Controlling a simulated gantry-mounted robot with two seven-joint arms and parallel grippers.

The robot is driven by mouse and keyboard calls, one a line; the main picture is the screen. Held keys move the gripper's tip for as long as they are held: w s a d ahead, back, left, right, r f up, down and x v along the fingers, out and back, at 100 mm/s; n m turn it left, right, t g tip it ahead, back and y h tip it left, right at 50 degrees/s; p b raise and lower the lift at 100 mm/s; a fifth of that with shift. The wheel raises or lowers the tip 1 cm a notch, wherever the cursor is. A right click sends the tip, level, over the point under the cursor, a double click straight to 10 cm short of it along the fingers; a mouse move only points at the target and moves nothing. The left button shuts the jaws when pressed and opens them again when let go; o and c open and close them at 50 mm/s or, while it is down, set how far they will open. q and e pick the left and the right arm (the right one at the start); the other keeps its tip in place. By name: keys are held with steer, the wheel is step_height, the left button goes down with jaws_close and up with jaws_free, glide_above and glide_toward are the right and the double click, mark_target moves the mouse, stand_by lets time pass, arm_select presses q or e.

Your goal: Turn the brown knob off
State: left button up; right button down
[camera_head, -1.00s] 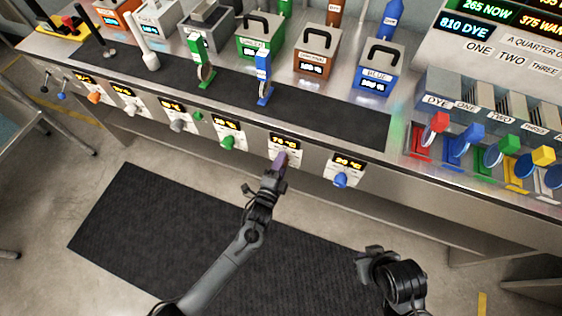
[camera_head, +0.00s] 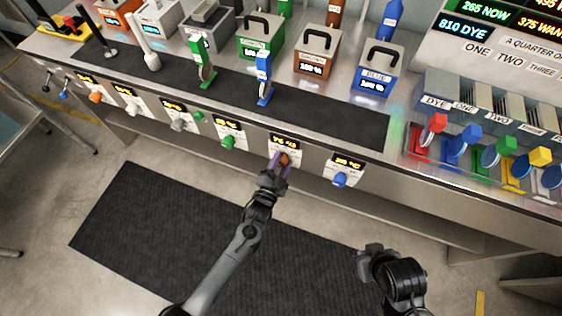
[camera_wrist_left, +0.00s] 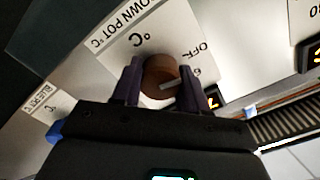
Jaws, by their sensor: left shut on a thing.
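The brown knob (camera_head: 284,159) is on the front panel of the counter, under a small lit display and a white label.
A blue knob (camera_head: 340,180) is to the right and a green knob (camera_head: 228,142) to the left on the same panel. Pots, including a brown one (camera_head: 313,65), stand on the counter above. A dark mat (camera_head: 130,215) lies on the floor.

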arm_select(q)
steer(key=shift+d+r, duration=0.2)
steer(key=shift+r, duration=0.15)
steer(key=o, duration=0.7)
steer(key=shift+o, duration=1.8)
steer(key=shift+f, duration=0.2)
steer(key=shift+a, duration=0.1)
steer(key=shift+s+a, duration=0.2)
steer(key=shift+s, duration=0.35)
steer(key=p+v, duration=0.3)
steer(key=v, duration=0.6)
steer(key=shift+s, duration=0.35)
